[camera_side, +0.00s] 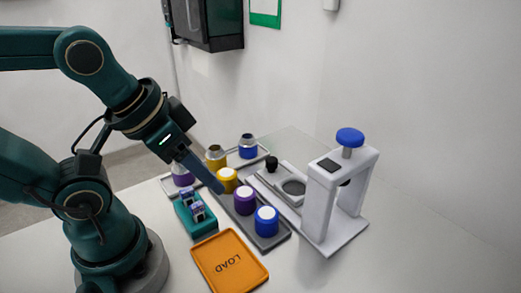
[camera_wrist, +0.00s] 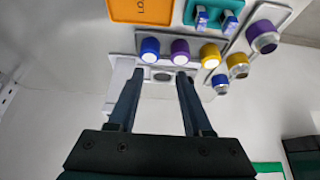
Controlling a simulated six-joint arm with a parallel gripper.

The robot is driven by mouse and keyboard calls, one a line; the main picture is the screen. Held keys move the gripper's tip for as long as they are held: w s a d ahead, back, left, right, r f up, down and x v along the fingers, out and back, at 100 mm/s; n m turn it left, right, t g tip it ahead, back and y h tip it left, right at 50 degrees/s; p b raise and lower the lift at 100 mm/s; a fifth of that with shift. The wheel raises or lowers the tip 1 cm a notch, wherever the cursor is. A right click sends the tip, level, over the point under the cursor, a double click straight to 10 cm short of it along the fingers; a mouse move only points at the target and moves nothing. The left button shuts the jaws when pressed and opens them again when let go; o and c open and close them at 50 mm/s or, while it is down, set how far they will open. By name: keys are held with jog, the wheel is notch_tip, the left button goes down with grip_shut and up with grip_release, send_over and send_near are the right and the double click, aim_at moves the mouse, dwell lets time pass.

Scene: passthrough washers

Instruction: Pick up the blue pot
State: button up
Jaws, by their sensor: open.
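A blue pot (camera_side: 266,222) with a white top stands upright at the near end of a dark grey tray (camera_side: 275,242); the wrist view shows it (camera_wrist: 150,48) beyond the left fingertip. Another blue container (camera_side: 247,147), with a metallic neck, stands at the back on a light tray; it also shows in the wrist view (camera_wrist: 221,83). My gripper (camera_side: 219,189) points down to the right and appears near the yellow and purple pots in the side view. In the wrist view its fingers (camera_wrist: 160,73) are apart with nothing held. Its exact height is unclear.
Purple (camera_side: 244,200) and yellow (camera_side: 227,180) pots share the grey tray. A white press (camera_side: 319,205) with a blue knob stands right of it. An orange LOAD tray (camera_side: 230,264) and a teal holder (camera_side: 203,229) lie in front. Metallic-necked purple and yellow containers stand behind.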

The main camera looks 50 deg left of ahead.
jog(key=shift+o, duration=0.3)
jog(key=o, duration=0.7)
jog(key=shift+o, duration=0.2)
jog(key=w+a+r+t, duration=0.2)
jog(key=w+r, duration=0.3)
jog(key=w, duration=0.4)
jog(key=n+g+y, duration=0.2)
jog(key=n+g, duration=0.1)
jog(key=n, duration=0.1)
send_over(248, 141)
jog(key=d, duration=0.2)
notch_tip(248, 141, down, 10)
jog(key=shift+n+g, duration=0.3)
jog(key=shift+n, duration=0.3)
jog(key=a+f, duration=0.1)
jog(key=f, duration=0.1)
jog(key=a+f, duration=0.1)
jog(key=f, duration=0.1)
jog(key=shift+s+a+f, duration=0.1)
jog(key=shift+s+a, duration=0.2)
jog(key=shift+s, duration=0.1)
jog(key=shift+x, duration=2.4)
